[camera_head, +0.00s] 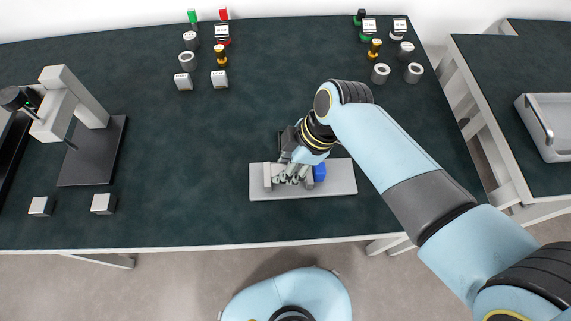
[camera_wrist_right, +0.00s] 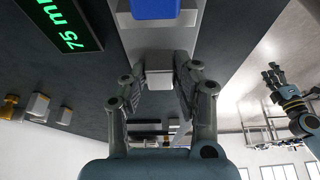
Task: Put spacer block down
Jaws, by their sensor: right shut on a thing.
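My right gripper (camera_head: 293,177) is low over the grey fixture plate (camera_head: 330,188) near the table's front edge. In the right wrist view the right gripper (camera_wrist_right: 160,84) is shut on a pale grey spacer block (camera_wrist_right: 159,79), with a finger on each side. The blue block (camera_head: 319,172) stands on the plate just right of the fingers; it also shows in the wrist view (camera_wrist_right: 155,8). A grey upright (camera_head: 267,177) is at the plate's left. I cannot tell whether the spacer block touches the plate. My left gripper (camera_wrist_right: 275,78) appears at the wrist view's right, its opening unclear.
Two pale cubes (camera_head: 40,206) (camera_head: 103,204) lie at the front left, near a grey press-like stand (camera_head: 92,150). Small parts stand in groups at the back. A display (camera_wrist_right: 64,24) reads 75 mm in green. The table's middle left is clear.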

